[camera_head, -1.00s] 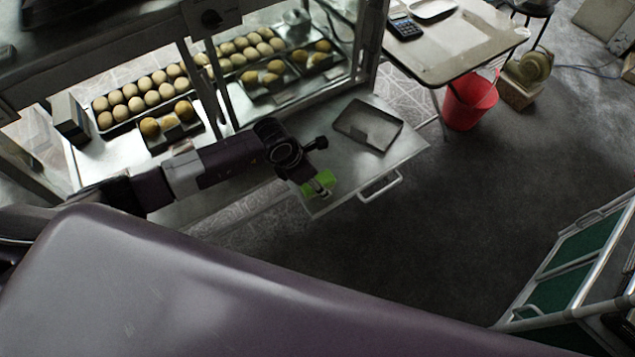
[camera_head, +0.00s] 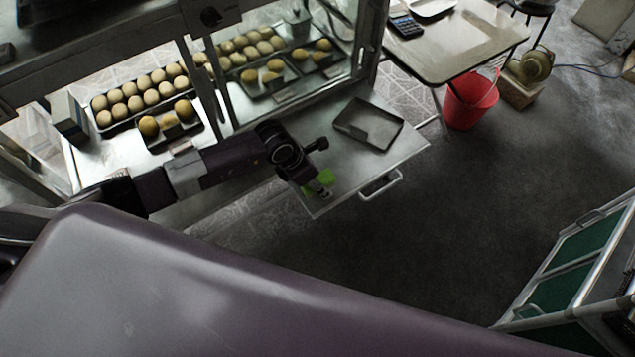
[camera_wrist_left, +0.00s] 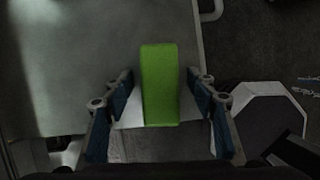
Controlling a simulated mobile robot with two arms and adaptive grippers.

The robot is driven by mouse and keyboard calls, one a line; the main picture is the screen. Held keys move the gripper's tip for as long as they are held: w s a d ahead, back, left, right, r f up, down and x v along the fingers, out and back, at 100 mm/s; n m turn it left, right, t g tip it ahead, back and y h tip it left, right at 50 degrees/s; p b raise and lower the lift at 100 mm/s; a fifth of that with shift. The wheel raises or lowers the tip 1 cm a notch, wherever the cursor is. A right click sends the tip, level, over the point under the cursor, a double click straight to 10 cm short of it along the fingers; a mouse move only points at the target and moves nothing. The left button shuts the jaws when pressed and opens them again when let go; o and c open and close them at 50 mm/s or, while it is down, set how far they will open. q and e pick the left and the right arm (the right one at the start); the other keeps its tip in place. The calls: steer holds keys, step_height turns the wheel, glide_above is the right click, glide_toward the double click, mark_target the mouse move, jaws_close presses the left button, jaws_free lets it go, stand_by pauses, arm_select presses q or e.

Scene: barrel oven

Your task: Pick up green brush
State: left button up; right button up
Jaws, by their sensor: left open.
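The green brush (camera_head: 325,178) lies on the metal shelf, near its front corner, partly hidden under my left arm in the head view. In the left wrist view the brush (camera_wrist_left: 160,85) is a long green block, lying lengthwise between the fingers. My left gripper (camera_wrist_left: 160,110) is open, with one finger on each side of the brush and a gap to each. In the head view my left gripper (camera_head: 318,185) is right over the brush, its fingertips hard to make out. My right gripper is not in view.
The metal shelf (camera_head: 350,165) carries a shallow tray (camera_head: 368,126) behind the brush and a handle (camera_head: 381,186) at its front edge. A glass cabinet with bread trays stands behind. A red bucket (camera_head: 469,102) is at the right. The floor in front is clear.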

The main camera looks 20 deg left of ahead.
arm_select(q)
steer(key=c, duration=1.3)
steer(key=shift+r, duration=0.15)
steer(key=shift+r+p, duration=0.2)
steer(key=shift+p, duration=0.15)
step_height(320, 180, up, 20)
steer(key=b, duration=0.1)
steer(key=o, duration=0.5)
steer(key=shift+c, duration=0.2)
steer(key=shift+f, duration=0.1)
steer(key=c, duration=0.3)
